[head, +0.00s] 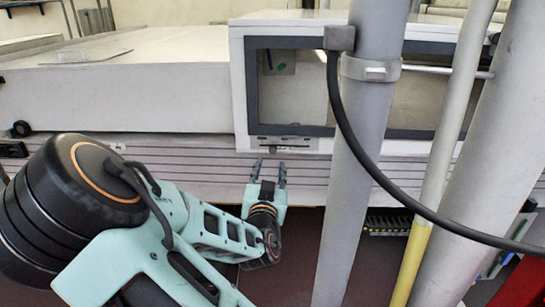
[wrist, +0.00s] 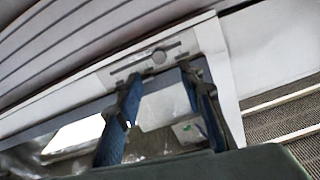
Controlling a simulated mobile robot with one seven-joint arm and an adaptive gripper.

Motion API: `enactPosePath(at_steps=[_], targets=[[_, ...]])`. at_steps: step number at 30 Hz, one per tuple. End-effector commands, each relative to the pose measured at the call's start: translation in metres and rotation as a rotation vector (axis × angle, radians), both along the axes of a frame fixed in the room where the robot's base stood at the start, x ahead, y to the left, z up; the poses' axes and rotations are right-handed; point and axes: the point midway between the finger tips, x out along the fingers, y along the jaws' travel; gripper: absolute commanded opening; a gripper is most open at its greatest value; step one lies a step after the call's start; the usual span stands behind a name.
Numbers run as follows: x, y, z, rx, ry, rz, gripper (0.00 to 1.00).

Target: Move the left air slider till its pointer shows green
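The left air slider (head: 284,144) is a pale metal plate with a slot and a small dark knob (head: 272,149), under the left window of the white tunnel housing. In the wrist view the slider plate (wrist: 133,66) and its round knob (wrist: 159,57) show beyond my fingertips. My gripper (head: 270,165) is open and empty, just below the slider, its fingers pointing at it. In the wrist view my gripper (wrist: 158,80) has its two blue fingers spread, apart from the knob. Behind the glass, a small plate (head: 290,68) carries a green mark; its pointer reading is too small to tell.
A thick grey post (head: 358,170) with a black cable (head: 370,160) stands right of the slider, close to my gripper. More pipes, one partly yellow (head: 411,262), stand farther right. The ribbed panel (head: 190,170) runs below the housing.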

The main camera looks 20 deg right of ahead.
Motion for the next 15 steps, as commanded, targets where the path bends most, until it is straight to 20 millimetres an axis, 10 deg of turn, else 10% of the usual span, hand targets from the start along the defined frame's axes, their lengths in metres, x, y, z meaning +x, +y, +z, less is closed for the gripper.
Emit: enactPosePath(at_steps=[15], targets=[[0.074, -0.034, -0.001, 0.0, 0.001, -0.001, 0.35]])
